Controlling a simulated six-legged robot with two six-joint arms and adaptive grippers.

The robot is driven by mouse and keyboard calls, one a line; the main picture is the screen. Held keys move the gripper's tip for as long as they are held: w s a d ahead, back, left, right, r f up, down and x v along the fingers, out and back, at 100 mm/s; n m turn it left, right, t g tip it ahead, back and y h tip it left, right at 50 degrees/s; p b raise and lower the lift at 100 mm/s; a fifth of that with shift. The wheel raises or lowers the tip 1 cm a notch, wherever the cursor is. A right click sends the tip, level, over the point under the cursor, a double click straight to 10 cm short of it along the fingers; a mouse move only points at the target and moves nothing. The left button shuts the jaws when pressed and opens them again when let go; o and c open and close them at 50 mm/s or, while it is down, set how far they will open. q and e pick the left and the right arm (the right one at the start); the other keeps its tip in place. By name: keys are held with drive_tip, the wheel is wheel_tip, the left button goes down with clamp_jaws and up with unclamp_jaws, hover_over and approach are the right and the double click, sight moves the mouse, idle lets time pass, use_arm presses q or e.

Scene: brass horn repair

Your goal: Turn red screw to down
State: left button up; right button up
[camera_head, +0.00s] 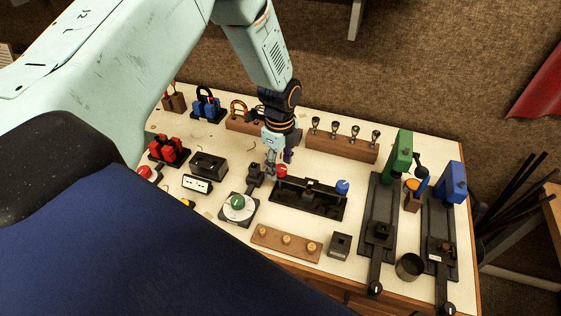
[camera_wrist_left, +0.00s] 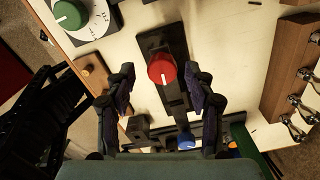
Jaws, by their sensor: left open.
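The red screw (camera_head: 282,171) is a round red knob at the left end of a black fixture (camera_head: 308,201) on the bench. In the left wrist view the red screw (camera_wrist_left: 161,68) sits between and beyond my open fingers, with a small pale mark on its face. A blue knob (camera_head: 342,186) is at the fixture's other end; it also shows in the wrist view (camera_wrist_left: 186,142). My left gripper (camera_head: 278,163) is open, close to the red screw at its upper left, with its fingers pointing down; I cannot tell if they touch it. My right gripper is not in view.
A green dial (camera_head: 237,203) stands left of the fixture. A wooden rack with metal mouthpieces (camera_head: 342,147) is behind, and a wooden strip with brass pegs (camera_head: 286,243) in front. Green (camera_head: 399,154) and blue (camera_head: 453,183) clamp stands are at right.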

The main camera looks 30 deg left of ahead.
use_arm(q)
drive_tip(key=shift+w+d+f, duration=0.1)
drive_tip(key=shift+w+f, duration=0.15)
drive_tip(key=shift+f, duration=0.1)
drive_tip(key=shift+s+r, duration=0.1)
drive_tip(key=shift+s, duration=0.15)
drive_tip(key=shift+c, duration=1.4)
drive_tip(key=shift+w, duration=0.2)
drive_tip(key=c, duration=0.6)
clamp_jaws()
